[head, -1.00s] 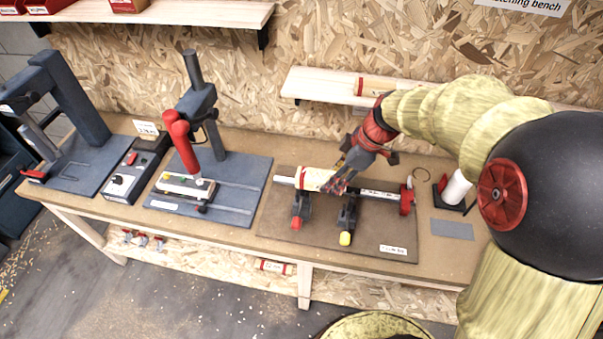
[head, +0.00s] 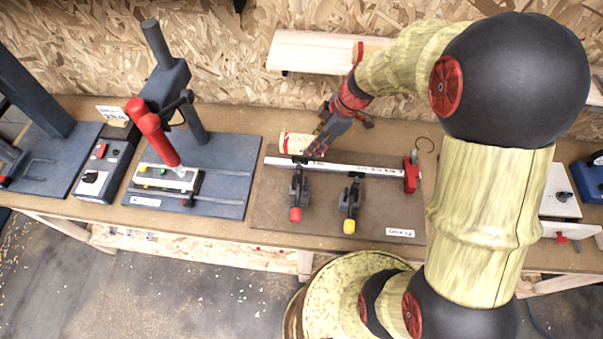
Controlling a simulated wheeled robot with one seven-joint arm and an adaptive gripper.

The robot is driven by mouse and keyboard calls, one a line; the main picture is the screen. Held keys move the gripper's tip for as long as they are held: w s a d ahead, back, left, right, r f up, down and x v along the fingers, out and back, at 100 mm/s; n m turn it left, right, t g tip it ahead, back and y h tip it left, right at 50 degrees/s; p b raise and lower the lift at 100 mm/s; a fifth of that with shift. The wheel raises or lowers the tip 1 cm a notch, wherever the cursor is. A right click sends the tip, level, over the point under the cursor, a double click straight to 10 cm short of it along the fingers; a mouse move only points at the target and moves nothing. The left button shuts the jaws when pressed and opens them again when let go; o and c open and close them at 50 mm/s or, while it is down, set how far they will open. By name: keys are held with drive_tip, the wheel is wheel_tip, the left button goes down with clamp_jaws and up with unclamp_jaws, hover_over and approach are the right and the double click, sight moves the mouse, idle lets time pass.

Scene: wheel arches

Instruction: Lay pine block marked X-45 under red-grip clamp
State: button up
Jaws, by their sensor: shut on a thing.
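The pine block (head: 296,144) is pale with a red mark at its end; its marking is too small to read. My gripper (head: 315,148) is shut on its right part and hides that part. In the picture the block shows just behind the white rail (head: 345,168); I cannot tell its height above the board. The red-grip clamp (head: 296,195) stands in front of the rail's left part, its red tip towards the front. The block is behind the clamp, not under it. The yellow-grip clamp (head: 350,205) stands to its right.
The clamps and rail are on a brown board (head: 270,215), with a red stop (head: 411,173) at the rail's right end. A blue-grey press with a red handle (head: 150,125) stands to the left. A wooden shelf (head: 310,52) hangs behind my arm.

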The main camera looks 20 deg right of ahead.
wheel_tip(320, 180, down, 14)
drive_tip(key=shift+r+b, duration=0.15)
drive_tip(key=shift+b, duration=0.6)
drive_tip(key=shift+s, duration=0.1)
drive_tip(key=shift+f+b, duration=0.6)
drive_tip(key=shift+b, duration=0.5)
drive_tip(key=o, duration=1.1)
drive_tip(key=shift+o, duration=0.7)
drive_tip(key=shift+r, duration=0.1)
